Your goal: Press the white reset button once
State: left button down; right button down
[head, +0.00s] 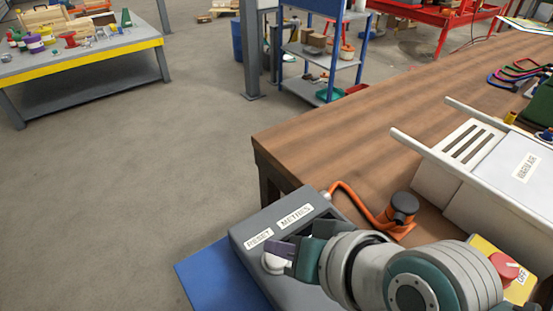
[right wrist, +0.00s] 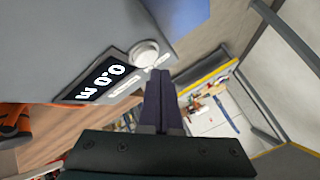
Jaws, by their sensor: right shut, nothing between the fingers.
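The white reset button (head: 272,264) is a round knob on a grey counter box (head: 245,229), beside a label reading RESET. It also shows in the right wrist view (right wrist: 145,52), next to a display (right wrist: 100,80) reading 0.0 m. My right gripper (head: 279,248) is shut and empty, its dark fingertips right at the button and covering part of it in the head view. In the right wrist view the fingertips (right wrist: 158,71) lie close beside the button. I cannot tell whether they touch it. My left gripper is not in view.
A red OFF knob (head: 506,268) is at right, below a white panel (head: 500,165). A blue surface (head: 215,275) is left of the box.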

aim_at(281, 264)
jog(key=shift+f, duration=0.15)
dwell(0.5)
jog(key=shift+f, duration=0.3)
jog(key=shift+f+b, duration=0.55)
jog(key=shift+b, duration=0.1)
dwell(0.5)
dwell(0.3)
jog(key=shift+r+p, duration=0.95)
jog(key=shift+p, duration=0.1)
notch_tip(281, 264, up, 5)
jog(key=p, duration=0.5)
jog(key=shift+r, duration=0.1)
